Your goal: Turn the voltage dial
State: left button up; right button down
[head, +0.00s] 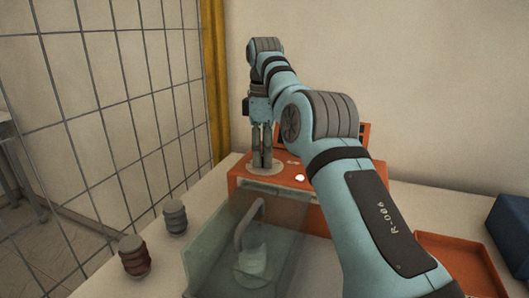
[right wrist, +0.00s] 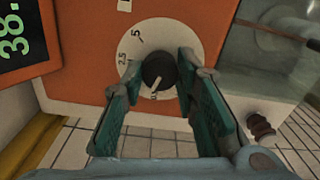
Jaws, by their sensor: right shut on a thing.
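The voltage dial is a black knob (right wrist: 158,70) with a white pointer line, on a round white scale plate (right wrist: 141,42) marked 5 and 2.5. The pointer faces toward the bottom of the right wrist view. My right gripper (right wrist: 164,68) has a finger on each side of the knob and is shut on it. In the head view the right gripper (head: 262,155) points down onto the top of the orange device (head: 240,180), and its fingers hide the knob. A display (right wrist: 18,40) with green digits, partly cut off, shows at the left of the wrist view. My left gripper is not in view.
A glowing button (head: 300,178) is on the device. A clear-walled enclosure (head: 290,225) stands before it. A grey bushing (head: 175,216) and a brown one (head: 134,255) stand left. An orange tray (head: 460,250) and blue box (head: 512,225) are right. A wire fence (head: 110,100) bounds the left.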

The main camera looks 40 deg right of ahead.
jog(key=n, duration=1.2)
jog(key=shift+n, duration=0.3)
dwell(0.3)
jog(key=c, duration=1.2)
grip_release()
jog(key=shift+c, duration=0.2)
